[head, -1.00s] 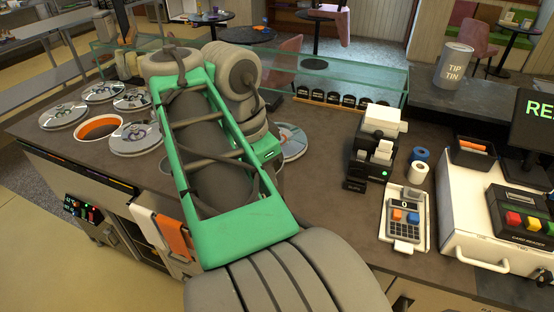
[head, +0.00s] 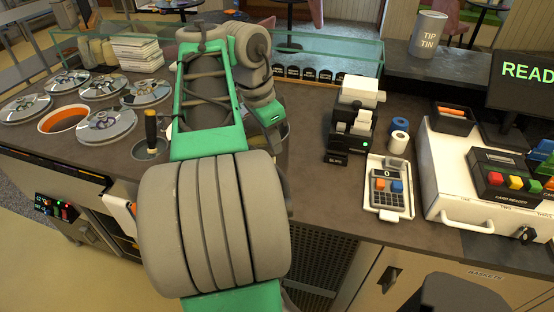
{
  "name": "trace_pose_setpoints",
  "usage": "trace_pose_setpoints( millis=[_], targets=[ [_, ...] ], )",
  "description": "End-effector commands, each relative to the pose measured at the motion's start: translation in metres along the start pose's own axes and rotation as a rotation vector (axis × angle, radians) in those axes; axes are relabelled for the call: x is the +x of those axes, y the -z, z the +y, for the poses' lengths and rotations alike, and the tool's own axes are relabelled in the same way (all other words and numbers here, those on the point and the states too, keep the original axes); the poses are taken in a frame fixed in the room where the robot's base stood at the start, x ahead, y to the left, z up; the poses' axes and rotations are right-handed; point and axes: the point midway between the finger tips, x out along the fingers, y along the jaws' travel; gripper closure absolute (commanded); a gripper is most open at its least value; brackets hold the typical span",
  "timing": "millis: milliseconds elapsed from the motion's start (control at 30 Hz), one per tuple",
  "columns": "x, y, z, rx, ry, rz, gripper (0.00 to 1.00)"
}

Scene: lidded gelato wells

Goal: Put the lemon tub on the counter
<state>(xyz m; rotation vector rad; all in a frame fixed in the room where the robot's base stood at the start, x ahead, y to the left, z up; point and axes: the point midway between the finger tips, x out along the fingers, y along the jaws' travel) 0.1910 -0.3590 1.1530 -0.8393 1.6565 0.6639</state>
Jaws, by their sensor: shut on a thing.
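My gripper (head: 266,112) is partly in view beyond my raised arm, over the counter (head: 310,185). Its fingertips are hidden by my own links. A grey metal tub (head: 283,142) shows as a narrow strip just below and right of it, and the gripper appears shut on it. The tub's contents and label are hidden, so I cannot read a flavour. I cannot tell whether its base touches the counter. An open round well with an orange inside (head: 63,119) is at the left, among the lidded wells.
Several lidded wells (head: 106,124) lie left. A dark-handled tool (head: 151,130) stands in a small round well. A receipt printer (head: 350,125), card terminal (head: 387,190) and white cash drawer (head: 470,190) stand right. A glass guard (head: 330,60) runs behind. Counter between arm and printer is clear.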

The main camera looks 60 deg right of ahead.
Motion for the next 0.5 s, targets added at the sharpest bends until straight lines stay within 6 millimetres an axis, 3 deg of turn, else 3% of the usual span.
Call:
trace_pose_setpoints(
  millis=[33,333,500],
  targets=[
    [0.011,0.003,-0.004,0.003,0.001,0.001,1.0],
    [0.037,0.012,-0.018,0.002,0.001,0.001,1.0],
    [0.058,0.006,-0.017,0.001,0.003,0.002,1.0]
  ],
)
